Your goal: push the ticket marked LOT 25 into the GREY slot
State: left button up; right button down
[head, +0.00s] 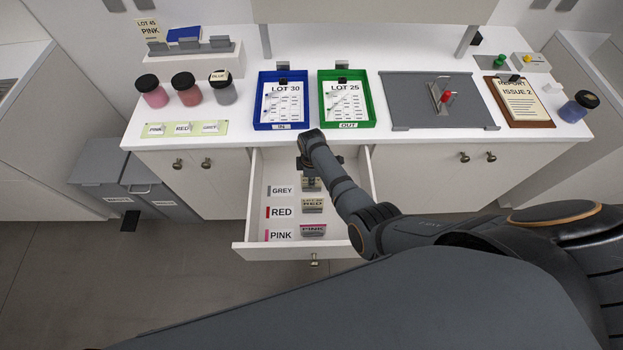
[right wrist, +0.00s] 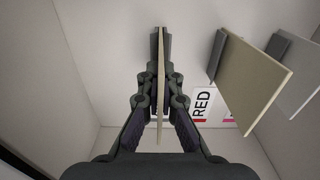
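My right gripper (head: 309,170) is over the open drawer (head: 253,218), at the row of the GREY label (head: 283,190). In the right wrist view its fingers (right wrist: 160,72) are closed on a thin cream ticket (right wrist: 160,110), seen edge-on. The ticket's face is hidden there, and its print cannot be read in the head view (head: 312,185). A grey slot block (right wrist: 165,42) shows beyond the fingertips; I cannot tell how deep the ticket sits in it. My left gripper is not in view.
A RED ticket (head: 312,203) and a pink-topped ticket (head: 313,229) stand in the drawer's other rows. On the counter are a blue tray (head: 259,120) and a green tray (head: 372,120) with a LOT 25 sheet (head: 345,103). Pigment jars (head: 187,90) stand at left.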

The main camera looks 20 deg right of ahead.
jog(key=shift+f, duration=0.35)
jog(key=c, duration=2)
grip_release()
jog(key=shift+c, duration=0.2)
jog(key=o, duration=0.6)
jog(key=shift+r, duration=0.1)
notch_tip(320, 180, up, 6)
jog(key=p, duration=0.6)
